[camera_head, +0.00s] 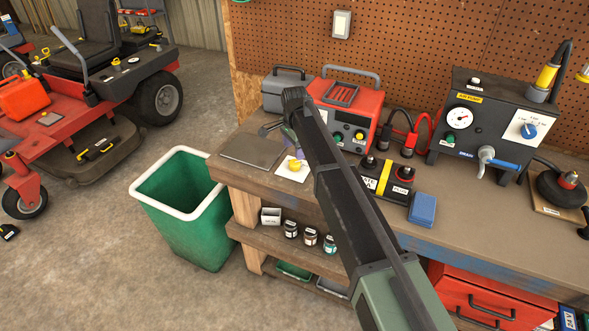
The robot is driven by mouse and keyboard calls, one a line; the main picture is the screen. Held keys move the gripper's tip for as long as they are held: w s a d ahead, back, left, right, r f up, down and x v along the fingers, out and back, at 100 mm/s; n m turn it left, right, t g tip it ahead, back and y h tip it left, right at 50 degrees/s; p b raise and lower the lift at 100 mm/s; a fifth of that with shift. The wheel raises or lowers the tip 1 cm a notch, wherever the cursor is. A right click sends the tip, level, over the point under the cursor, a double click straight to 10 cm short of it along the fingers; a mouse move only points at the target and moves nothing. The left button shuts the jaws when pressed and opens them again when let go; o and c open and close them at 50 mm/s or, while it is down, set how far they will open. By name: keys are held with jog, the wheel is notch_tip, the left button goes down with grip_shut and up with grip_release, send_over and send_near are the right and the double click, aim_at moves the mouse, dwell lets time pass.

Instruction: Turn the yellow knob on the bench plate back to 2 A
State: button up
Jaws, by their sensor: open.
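My arm crosses the picture from the lower right and hides part of the bench and the charger.
A red charger (371,107) and grey toolbox (287,88) stand behind. A flat grey sheet (252,151) lies left of the white plate. A battery (395,192) and blue box (422,209) are right of my arm. A green bin (186,232) stands by the bench's left end.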

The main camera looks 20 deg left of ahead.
aim_at(295, 163)
notch_tip(295, 163, down, 7)
jog(key=b, duration=0.4)
jog(key=shift+r+b, duration=0.2)
jog(key=shift+b, duration=0.1)
jog(key=shift+r, duration=0.1)
jog(key=shift+r, duration=0.1)
jog(key=shift+c, duration=0.3)
jog(key=c, duration=0.9)
jog(key=shift+o, duration=0.2)
